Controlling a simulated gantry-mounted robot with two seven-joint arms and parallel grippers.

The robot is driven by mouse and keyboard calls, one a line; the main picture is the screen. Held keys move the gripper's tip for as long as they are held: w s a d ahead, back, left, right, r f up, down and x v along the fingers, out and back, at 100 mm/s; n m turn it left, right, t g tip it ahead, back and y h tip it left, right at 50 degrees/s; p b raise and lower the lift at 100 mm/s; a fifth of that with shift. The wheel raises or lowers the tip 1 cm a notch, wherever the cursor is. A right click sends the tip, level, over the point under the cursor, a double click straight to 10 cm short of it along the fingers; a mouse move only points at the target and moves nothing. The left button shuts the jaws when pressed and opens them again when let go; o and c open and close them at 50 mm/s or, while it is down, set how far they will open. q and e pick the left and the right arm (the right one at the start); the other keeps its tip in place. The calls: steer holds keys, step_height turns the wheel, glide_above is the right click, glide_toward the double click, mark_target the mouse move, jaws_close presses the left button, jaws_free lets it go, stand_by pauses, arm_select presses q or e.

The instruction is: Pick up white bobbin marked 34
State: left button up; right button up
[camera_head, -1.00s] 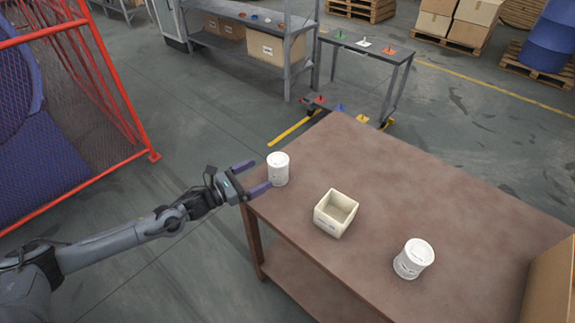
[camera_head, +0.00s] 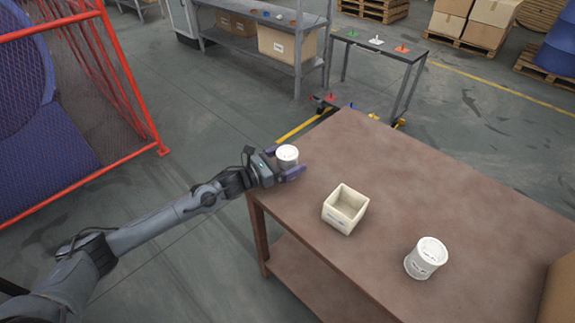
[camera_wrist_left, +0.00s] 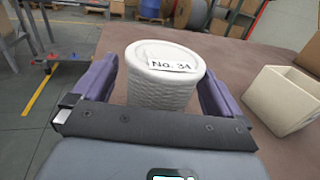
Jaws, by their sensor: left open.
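The white bobbin marked "No. 34" (camera_wrist_left: 165,75) stands upright near the left corner of the brown table (camera_head: 430,185). It also shows in the head view (camera_head: 287,154). My left gripper (camera_head: 289,162) is open, with its purple fingers on either side of the bobbin. In the left wrist view the gripper (camera_wrist_left: 158,92) has the bobbin between its fingers, and a small gap shows at the sides. The bobbin's lower part is hidden by the gripper body. My right gripper is not in view.
A cream square box (camera_head: 345,210) stands to the right of the bobbin. A second white bobbin (camera_head: 426,258) stands farther right. A cardboard box (camera_head: 558,292) is at the table's right edge. A red mesh guard (camera_head: 90,90) stands at the left.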

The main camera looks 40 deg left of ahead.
mark_target(292, 151)
arm_select(q)
steer(key=shift+w+d, duration=0.25)
steer(key=shift+w, duration=0.4)
steer(key=c, duration=1.1)
steer(key=shift+r, duration=0.1)
step_height(292, 151, up, 4)
steer(key=shift+r+p, duration=0.2)
steer(key=shift+p, duration=0.5)
steer(key=d+r+p, duration=0.2)
steer(key=d+r, duration=0.4)
steer(key=d, duration=0.5)
steer(key=shift+d+r, duration=0.25)
steer(key=shift+d, duration=0.1)
